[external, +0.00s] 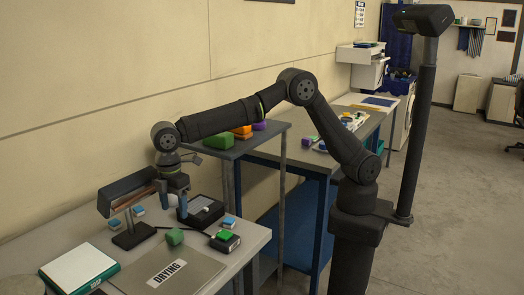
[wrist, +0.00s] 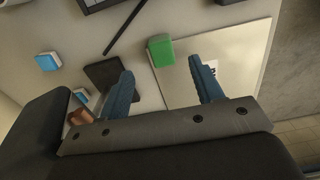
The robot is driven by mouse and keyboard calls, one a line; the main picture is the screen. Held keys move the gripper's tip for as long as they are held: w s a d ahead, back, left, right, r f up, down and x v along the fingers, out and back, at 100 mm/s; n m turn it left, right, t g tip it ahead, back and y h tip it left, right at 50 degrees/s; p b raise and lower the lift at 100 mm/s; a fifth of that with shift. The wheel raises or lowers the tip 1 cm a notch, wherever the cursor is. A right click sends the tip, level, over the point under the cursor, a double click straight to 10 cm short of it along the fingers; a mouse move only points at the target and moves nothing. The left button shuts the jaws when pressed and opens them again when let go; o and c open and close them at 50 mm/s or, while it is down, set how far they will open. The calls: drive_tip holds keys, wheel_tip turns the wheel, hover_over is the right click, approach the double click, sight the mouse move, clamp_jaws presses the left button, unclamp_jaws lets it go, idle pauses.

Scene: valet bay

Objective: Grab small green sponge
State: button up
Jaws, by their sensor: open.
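A small green sponge (external: 174,237) sits at the back edge of the grey board marked DRYING (external: 205,272). In the wrist view the green sponge (wrist: 161,51) lies just beyond the fingertips, roughly midway between them. My gripper (external: 173,208) is above the bench, pointing down, with its blue fingers apart. In the wrist view my gripper (wrist: 161,66) is open with nothing between the fingers. Another small green block (external: 225,235) lies on a dark box at the bench's right. A larger green block (external: 217,141) is on the raised shelf.
Small blue-and-white sponges (external: 138,210) lie left of my gripper. A dark stand with a long brown-and-black piece (external: 125,193) is close to my gripper's left. A white-topped book (external: 80,270) is at the front left. Orange (external: 241,132) and purple blocks share the shelf.

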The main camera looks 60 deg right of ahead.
sight(178, 228)
drive_tip(key=f, duration=0.9)
drive_tip(key=shift+d, duration=0.25)
drive_tip(key=shift+r, duration=0.1)
drive_tip(key=shift+c, duration=0.4)
drive_tip(key=c, duration=1)
